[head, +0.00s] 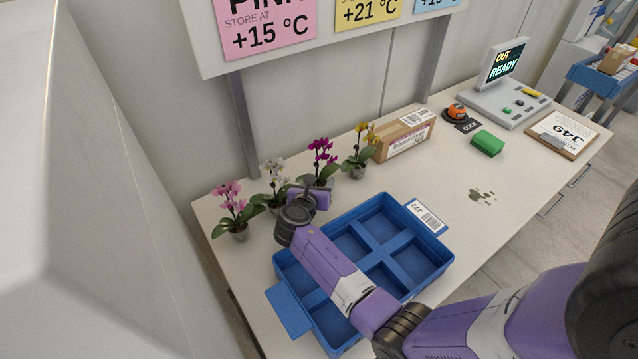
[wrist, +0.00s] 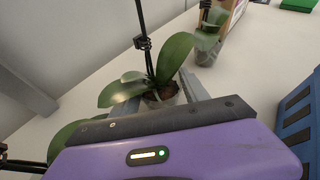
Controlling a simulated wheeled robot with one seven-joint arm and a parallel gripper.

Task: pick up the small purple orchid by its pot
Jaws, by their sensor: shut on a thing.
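The small purple orchid (head: 323,152) stands upright in the back row of the table, with dark magenta flowers. My gripper (head: 322,184) reaches it from the front at pot height and partly hides the pot. In the wrist view my gripper (wrist: 160,102) has its grey fingers on both sides of the orchid's clear pot (wrist: 166,97), shut on it. The green leaves (wrist: 173,57) spread above the fingers, and the dark stem with clips rises out of the view. Whether the pot still touches the table is hidden.
A pink orchid (head: 232,203) and a white orchid (head: 275,178) stand to the left, a yellow orchid (head: 361,147) close on the right. Beyond it is a cardboard box (head: 403,139). The blue compartment tray (head: 447,262) lies in front, under my arm.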

